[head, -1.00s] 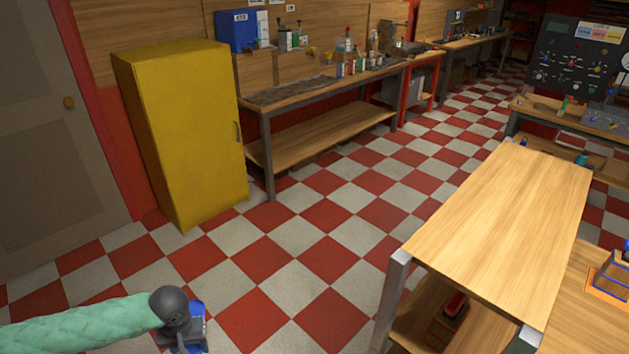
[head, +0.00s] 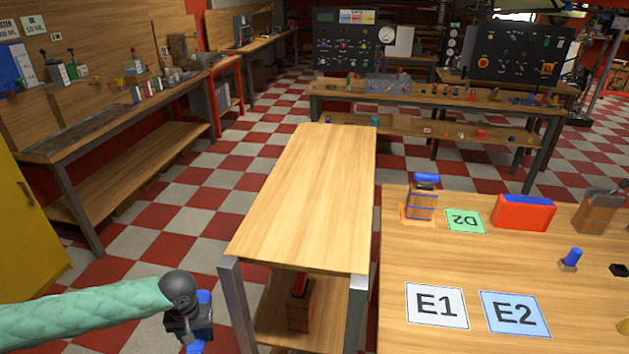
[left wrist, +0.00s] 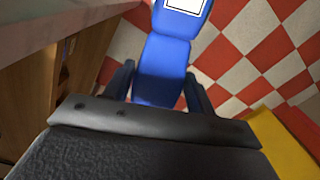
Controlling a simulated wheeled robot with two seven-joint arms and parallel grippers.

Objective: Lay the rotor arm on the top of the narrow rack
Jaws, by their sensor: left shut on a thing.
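The narrow rack (head: 312,195) stands in the middle of the head view, with a bare light wooden top and grey metal legs. My left gripper (head: 196,326) is at the lower left of the head view, left of the rack's near end and apart from it. It is shut on a blue piece (head: 204,302), which I take for the rotor arm. In the left wrist view the blue rotor arm (left wrist: 163,72) sits between the two dark fingers (left wrist: 160,88), with a white label at its far end. My right gripper is not in view.
A red and dark object (head: 299,304) is on the rack's lower shelf. Right of the rack, a table (head: 400,245) carries cards E1 (head: 436,306), E2 (head: 515,313) and D2 (head: 465,221), a red box (head: 524,212) and smaller parts. A yellow cabinet (head: 25,235) stands left. Checkered floor lies between.

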